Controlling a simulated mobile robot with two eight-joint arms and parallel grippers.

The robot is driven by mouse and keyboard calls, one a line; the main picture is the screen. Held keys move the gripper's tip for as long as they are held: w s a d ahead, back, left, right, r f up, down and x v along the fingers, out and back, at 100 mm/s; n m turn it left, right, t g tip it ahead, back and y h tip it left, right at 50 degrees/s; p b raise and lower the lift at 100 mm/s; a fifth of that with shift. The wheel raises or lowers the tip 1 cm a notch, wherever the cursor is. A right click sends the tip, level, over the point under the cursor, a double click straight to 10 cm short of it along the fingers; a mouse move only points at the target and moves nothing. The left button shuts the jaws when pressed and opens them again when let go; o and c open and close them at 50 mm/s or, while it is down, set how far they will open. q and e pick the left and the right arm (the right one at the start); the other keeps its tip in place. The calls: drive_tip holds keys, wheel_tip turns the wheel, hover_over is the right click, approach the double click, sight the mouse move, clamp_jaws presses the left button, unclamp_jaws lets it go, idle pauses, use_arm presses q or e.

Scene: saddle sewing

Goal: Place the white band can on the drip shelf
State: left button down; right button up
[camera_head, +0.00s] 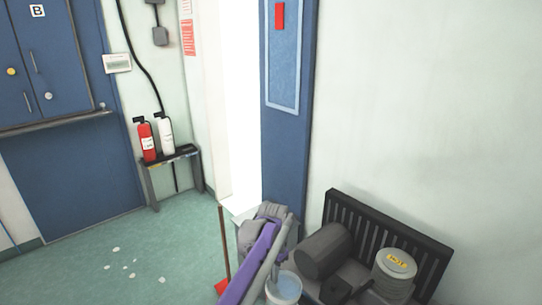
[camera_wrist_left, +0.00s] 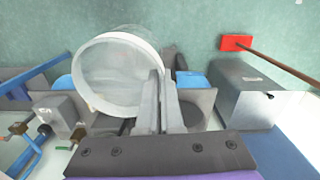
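A pale can with a white band at its rim (camera_wrist_left: 78,62) shows large in the left wrist view, its open mouth facing the camera. In the head view, a white-rimmed can (camera_head: 284,290) sits at the bottom edge beside my purple left arm; it looks like the same one. My left gripper (camera_wrist_left: 161,75) has its two fingers close together at the can's right wall and looks shut on it. A black slatted rack (camera_head: 345,215) against the right wall may be the drip shelf; no label confirms it. My right gripper is not in view.
A small shelf (camera_head: 176,158) with extinguishers is at the far wall. A grey box (camera_wrist_left: 245,95) and red dustpan (camera_wrist_left: 237,43) show in the wrist view.

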use_arm(q)
drive_tip(key=s+a+f+n, duration=0.4)
drive_tip(key=s+a+f, duration=0.1)
drive_tip(key=a, duration=0.4)
drive_tip(key=s+a+f+n, duration=0.5)
drive_tip(key=a, duration=0.5)
drive_tip(key=shift+s+f, duration=0.25)
drive_tip(key=shift+s, duration=0.1)
